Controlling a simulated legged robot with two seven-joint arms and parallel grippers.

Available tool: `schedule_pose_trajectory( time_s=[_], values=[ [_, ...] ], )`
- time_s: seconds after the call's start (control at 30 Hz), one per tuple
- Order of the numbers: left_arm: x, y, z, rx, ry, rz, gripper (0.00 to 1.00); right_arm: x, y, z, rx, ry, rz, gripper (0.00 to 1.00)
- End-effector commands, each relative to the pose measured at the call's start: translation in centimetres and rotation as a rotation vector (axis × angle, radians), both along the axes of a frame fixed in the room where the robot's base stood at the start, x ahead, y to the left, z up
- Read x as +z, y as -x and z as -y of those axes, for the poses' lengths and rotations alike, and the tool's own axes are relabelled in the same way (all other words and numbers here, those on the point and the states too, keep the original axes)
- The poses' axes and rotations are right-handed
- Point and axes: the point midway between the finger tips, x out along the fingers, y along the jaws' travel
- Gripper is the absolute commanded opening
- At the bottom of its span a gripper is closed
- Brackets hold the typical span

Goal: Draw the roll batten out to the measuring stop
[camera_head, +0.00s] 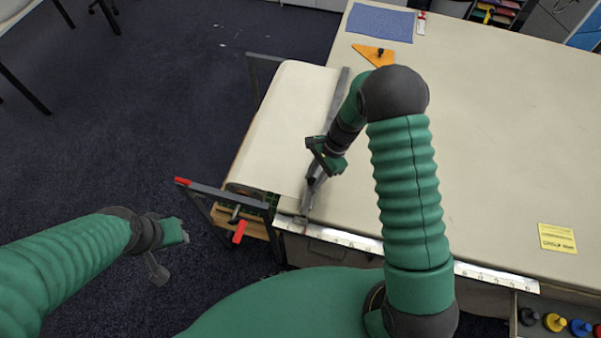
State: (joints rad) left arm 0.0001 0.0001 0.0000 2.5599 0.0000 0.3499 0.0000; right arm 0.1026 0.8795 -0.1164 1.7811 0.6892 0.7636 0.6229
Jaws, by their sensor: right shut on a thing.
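The roll batten (341,88) is a long grey strip along the leading edge of the cream cloth (297,105), lying across the left part of the table. My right gripper (314,178) is shut on the batten near its front end; the arm hides part of the strip. A white measuring scale (470,272) runs along the table's front edge. I cannot pick out the measuring stop for certain. My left gripper (168,252) is open and empty, over the floor left of the table.
The roll stand (220,192) with red-tipped bars juts out at the table's left end. An orange set square (374,54), blue cloth (380,22) and yellow note (557,238) lie on the table (490,140). Several coloured knobs (581,327) sit front right. The tabletop right of my arm is mostly clear.

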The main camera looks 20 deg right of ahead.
Motion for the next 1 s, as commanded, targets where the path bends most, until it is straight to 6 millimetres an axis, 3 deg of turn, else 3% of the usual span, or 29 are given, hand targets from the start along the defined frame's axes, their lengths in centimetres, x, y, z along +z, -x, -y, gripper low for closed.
schedule_pose_trajectory(
  time_s=[0.3, 0.6, 0.8, 1.0],
  values=[
    [-0.1, 0.0, 0.0, 0.0, 0.0, 0.0, 0.38, 0.3, 5.7, 9.0, -0.01, 0.004, 0.004, 0.0],
    [-0.5, 0.0, 0.0, 0.0, 0.0, 0.0, 0.38, 0.2, 10.5, 16.2, -0.009, 0.005, 0.004, 0.0],
    [-0.6, 0.0, 0.0, 0.0, 0.0, 0.0, 0.38, 0.2, 12.4, 19.1, -0.006, 0.008, 0.003, 0.0],
    [-0.7, 0.0, 0.0, 0.0, 0.0, 0.0, 0.38, 0.2, 13.2, 20.2, -0.002, 0.007, 0.003, 0.0]
  ],
)
